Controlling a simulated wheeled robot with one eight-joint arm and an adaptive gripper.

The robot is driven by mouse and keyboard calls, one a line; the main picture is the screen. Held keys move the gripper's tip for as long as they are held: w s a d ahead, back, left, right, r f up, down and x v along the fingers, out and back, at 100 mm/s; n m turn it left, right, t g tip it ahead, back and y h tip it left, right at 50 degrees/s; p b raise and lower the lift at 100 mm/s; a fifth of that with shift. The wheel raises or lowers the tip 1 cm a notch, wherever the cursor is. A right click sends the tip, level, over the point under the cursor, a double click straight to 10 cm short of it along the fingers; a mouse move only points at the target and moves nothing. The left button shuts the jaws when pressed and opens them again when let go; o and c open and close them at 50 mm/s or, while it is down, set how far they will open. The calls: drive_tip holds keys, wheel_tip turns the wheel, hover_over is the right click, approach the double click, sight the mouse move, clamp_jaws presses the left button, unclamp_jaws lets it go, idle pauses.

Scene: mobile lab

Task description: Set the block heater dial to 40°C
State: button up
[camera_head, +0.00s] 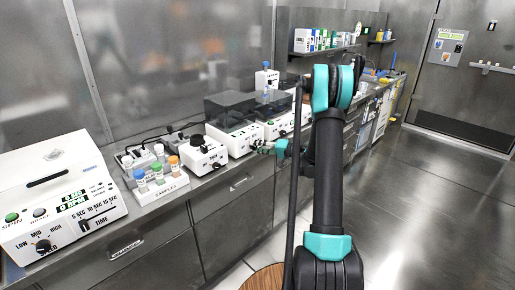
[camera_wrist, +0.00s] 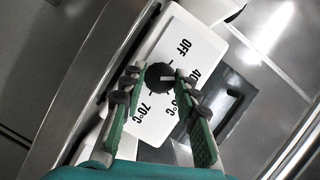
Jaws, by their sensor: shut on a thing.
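The block heater (camera_wrist: 208,12) shows in the wrist view as a white panel printed with OFF, 40, 70°C and a label partly hidden by a finger. Its black round dial (camera_wrist: 157,79) sits between my gripper's (camera_wrist: 158,73) two green fingers, which are shut on its sides. A pale pointer line on the dial points right, toward the 40 mark, but the finger there hides its exact alignment. In the head view my gripper (camera_head: 266,149) is at the front of the bench devices, and the dial is too small to make out.
Other white devices, including a dark-lidded one (camera_head: 231,106), line the bench. The floor (camera_head: 420,220) to the right is clear.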

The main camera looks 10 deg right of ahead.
drive_tip(key=shift+m, duration=0.4)
idle(0.3)
drive_tip(key=o, duration=1.2)
drive_tip(key=shift+c, duration=0.2)
drive_tip(key=shift+d, duration=0.1)
drive_tip(key=v, duration=1.2)
drive_tip(key=shift+f, duration=0.2)
